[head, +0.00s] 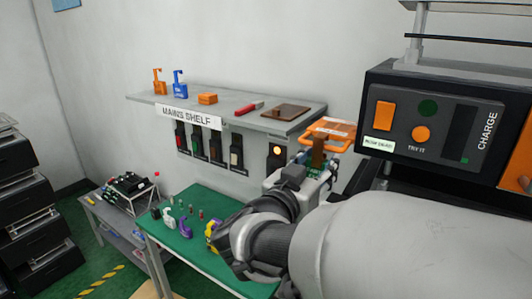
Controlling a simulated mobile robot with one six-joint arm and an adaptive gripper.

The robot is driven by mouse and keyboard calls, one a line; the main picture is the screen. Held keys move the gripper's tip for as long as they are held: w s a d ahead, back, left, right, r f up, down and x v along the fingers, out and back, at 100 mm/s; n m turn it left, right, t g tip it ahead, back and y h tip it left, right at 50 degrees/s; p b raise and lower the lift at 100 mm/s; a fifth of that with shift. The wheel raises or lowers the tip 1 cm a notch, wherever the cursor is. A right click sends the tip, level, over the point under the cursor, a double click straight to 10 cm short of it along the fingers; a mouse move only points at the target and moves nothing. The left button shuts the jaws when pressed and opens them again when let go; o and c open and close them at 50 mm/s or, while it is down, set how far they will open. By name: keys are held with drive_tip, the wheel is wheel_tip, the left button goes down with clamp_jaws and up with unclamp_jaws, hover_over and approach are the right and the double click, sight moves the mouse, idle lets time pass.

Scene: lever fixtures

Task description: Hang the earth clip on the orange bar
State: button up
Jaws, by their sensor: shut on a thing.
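My gripper (317,170) is at the right end of the shelf, reaching away from me. Its fingers are largely hidden by the wrist. A brown upright piece (319,151) shows at its end; it looks like the held earth clip, but its shape is unclear. An orange bar-like frame (333,128) with a pale label shows just behind and above the gripper. The brown piece overlaps it in the picture; whether they touch I cannot tell.
The mains shelf (230,114) carries an orange and a blue stand, an orange block (208,98), a red item and a brown board (286,112). Switches hang below. A green table (200,248) holds small items. A charge panel (430,125) stands close at right.

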drive_tip(key=shift+f, duration=0.3)
drive_tip(key=o, duration=1.1)
drive_tip(key=shift+o, duration=0.2)
drive_tip(key=shift+a, duration=0.1)
